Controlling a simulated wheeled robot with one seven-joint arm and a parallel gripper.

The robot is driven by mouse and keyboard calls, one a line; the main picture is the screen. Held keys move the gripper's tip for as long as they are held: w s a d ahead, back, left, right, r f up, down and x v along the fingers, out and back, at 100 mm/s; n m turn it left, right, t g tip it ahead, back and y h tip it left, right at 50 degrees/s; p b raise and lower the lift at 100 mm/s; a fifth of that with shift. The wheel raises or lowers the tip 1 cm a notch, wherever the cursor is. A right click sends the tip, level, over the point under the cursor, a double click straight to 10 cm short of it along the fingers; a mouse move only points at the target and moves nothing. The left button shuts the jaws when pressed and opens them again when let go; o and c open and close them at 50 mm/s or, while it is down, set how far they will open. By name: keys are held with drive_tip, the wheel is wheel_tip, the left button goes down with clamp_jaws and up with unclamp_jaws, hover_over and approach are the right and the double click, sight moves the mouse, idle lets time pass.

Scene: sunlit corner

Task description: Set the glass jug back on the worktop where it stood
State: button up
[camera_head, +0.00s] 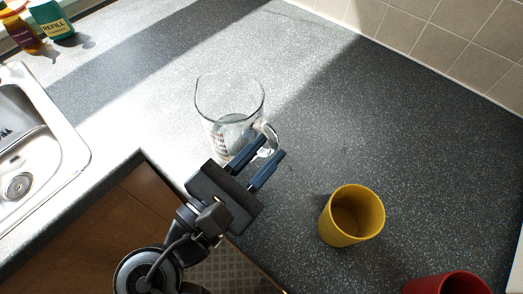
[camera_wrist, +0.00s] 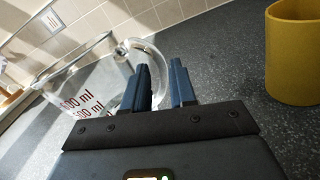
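The clear glass jug (camera_head: 229,97) is upright at the middle of the grey worktop, its handle toward the lower right. I cannot tell for sure whether its base touches the worktop. In the wrist view the jug (camera_wrist: 84,86) shows red millilitre marks at the left. My gripper (camera_head: 267,147) reaches in from the lower left with its two blue fingers at the handle. The fingers partly hide the lower handle.
A yellow cup (camera_head: 339,222) stands right of my gripper, and a red cup (camera_head: 447,284) is at the bottom right edge. A sink (camera_head: 50,150) is at the left, with bottles (camera_head: 56,22) behind it. The worktop behind and right of the jug is clear up to the tiled wall (camera_head: 440,35).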

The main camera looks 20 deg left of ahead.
drive_tip(key=shift+o, duration=1.4)
drive_tip(key=shift+s+r, duration=0.1)
drive_tip(key=shift+s, duration=0.05)
drive_tip(key=b+v, duration=0.1)
drive_tip(key=v, duration=1)
drive_tip(key=shift+s, duration=0.35)
drive_tip(key=shift+a, duration=0.15)
